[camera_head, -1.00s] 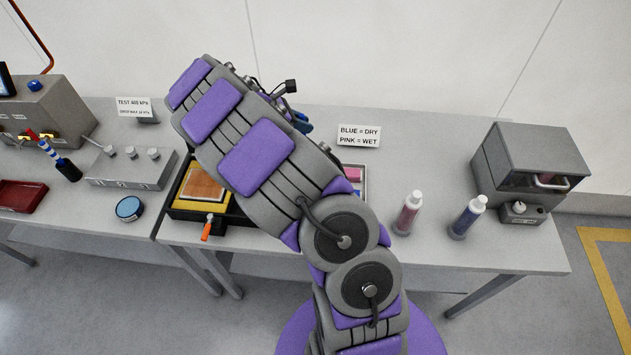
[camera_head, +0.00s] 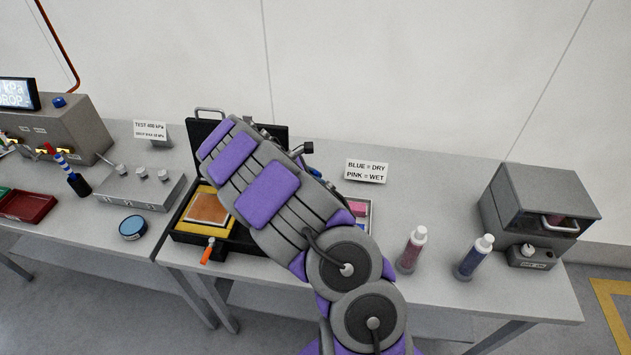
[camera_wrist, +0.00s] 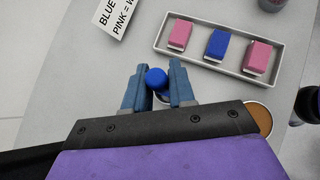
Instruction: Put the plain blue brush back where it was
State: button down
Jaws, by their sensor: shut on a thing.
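In the wrist view, my gripper (camera_wrist: 164,86) is shut on the plain blue brush (camera_wrist: 156,78); only its rounded blue end shows between the fingers. A pale curved rim shows just below it, mostly hidden, and I cannot tell what it is or whether the brush touches it. In the head view, my arm hides nearly all of the gripper; a small blue bit shows past the arm. A pot (camera_head: 79,185) at the left holds handles, one blue-and-white striped and one red-tipped.
A white tray (camera_wrist: 160,45) with pink and blue blocks lies beyond my gripper. An open black case (camera_head: 195,135), a pink bottle (camera_head: 411,252), a blue bottle (camera_head: 473,259), a grey oven-like box (camera_head: 545,195) and a sign (camera_head: 366,171) stand on the bench. Bench between sign and box is clear.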

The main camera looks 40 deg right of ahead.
jog(key=shift+f, duration=0.3)
jog(key=shift+d, duration=0.3)
jog(key=c, duration=1.2)
grip_release()
jog(key=shift+d+f, duration=0.15)
jog(key=shift+o, duration=1.3)
jog(key=shift+a, duration=0.35)
